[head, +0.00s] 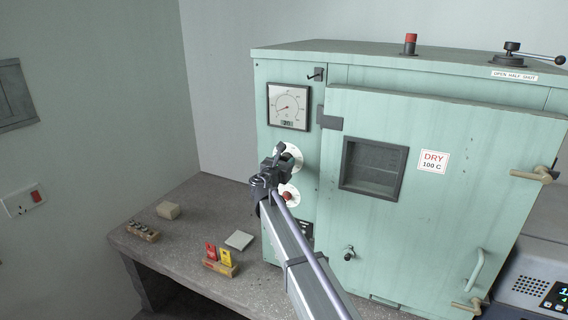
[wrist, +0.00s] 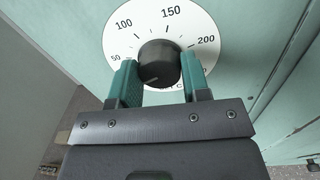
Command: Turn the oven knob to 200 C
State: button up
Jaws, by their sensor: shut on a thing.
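The oven knob (wrist: 159,58) is a round black knob in the middle of a white dial (wrist: 196,22), seen in the wrist view. The dial carries the marks 50, 100, 150 and 200. My gripper (wrist: 157,66) has its two green fingers on either side of the knob and is shut on it. A faint light mark shows low on the knob's face; I cannot clearly tell which number the knob points to. In the head view my gripper (head: 275,167) is at the front of the pale green oven (head: 345,240) and hides most of the dial (head: 296,152).
A gauge (head: 288,107) sits above the dial, and a red button (head: 287,196) on a white plate below it. The oven door has a window (head: 373,167) and a "DRY 100 C" label (head: 433,161). Red and yellow tags (head: 218,257) and small blocks stand on the bench.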

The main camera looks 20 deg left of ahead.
jog(key=n, duration=1.7)
jog(key=n+h, duration=0.1)
jog(key=n, duration=1.6)
jog(key=shift+a+g+h, duration=0.15)
jog(key=shift+g+h, duration=0.15)
jog(key=shift+f, duration=0.1)
jog(key=o, duration=0.9)
